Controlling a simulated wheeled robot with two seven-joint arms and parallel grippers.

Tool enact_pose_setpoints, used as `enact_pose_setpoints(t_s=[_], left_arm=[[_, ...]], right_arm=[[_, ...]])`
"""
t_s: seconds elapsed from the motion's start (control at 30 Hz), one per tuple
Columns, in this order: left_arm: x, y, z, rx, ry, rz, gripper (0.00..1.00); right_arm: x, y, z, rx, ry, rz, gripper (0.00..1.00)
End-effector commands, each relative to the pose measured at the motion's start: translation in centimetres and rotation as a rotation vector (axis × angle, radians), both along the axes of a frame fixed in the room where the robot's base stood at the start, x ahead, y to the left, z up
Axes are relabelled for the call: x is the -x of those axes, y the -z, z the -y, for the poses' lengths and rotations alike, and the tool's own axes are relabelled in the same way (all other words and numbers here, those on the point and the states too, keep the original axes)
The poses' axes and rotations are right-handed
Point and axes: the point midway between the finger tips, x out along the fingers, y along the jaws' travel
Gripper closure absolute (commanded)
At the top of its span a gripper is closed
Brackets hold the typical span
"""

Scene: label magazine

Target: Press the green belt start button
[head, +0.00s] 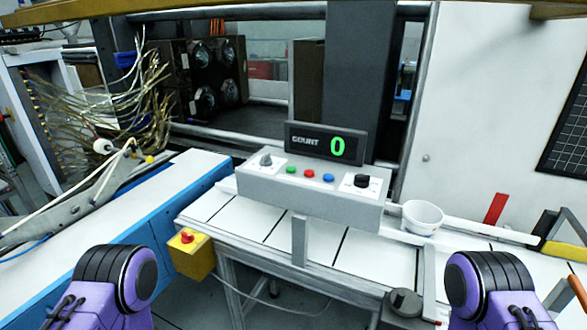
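The green button (291,170) sits on the sloped top of a grey control box (310,204) in the middle of the head view. It is the leftmost of three small coloured buttons, beside a red button (309,173) and a blue button (328,177). Nothing covers it. Purple and black parts of my two arms show at the bottom left and bottom right, well apart from the box. Neither gripper is in view.
A display (325,143) behind the buttons reads COUNT 0. Knobs flank the buttons. A yellow box (189,258) with a red button hangs at the conveyor's front left. A white bowl (422,218) stands right of the control box. The pale slatted belt (262,221) looks empty in front.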

Motion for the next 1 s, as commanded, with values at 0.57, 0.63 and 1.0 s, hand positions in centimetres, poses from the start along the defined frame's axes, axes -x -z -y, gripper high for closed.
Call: enact_pose_setpoints(t_s=[0.57, 0.63, 1.0], left_arm=[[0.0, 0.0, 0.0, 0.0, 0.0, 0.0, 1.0], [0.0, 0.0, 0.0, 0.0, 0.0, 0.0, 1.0], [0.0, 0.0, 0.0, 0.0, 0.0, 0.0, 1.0]], right_arm=[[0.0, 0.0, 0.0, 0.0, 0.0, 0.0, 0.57], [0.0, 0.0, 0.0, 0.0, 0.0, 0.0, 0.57], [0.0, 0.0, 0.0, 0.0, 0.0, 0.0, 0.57]])
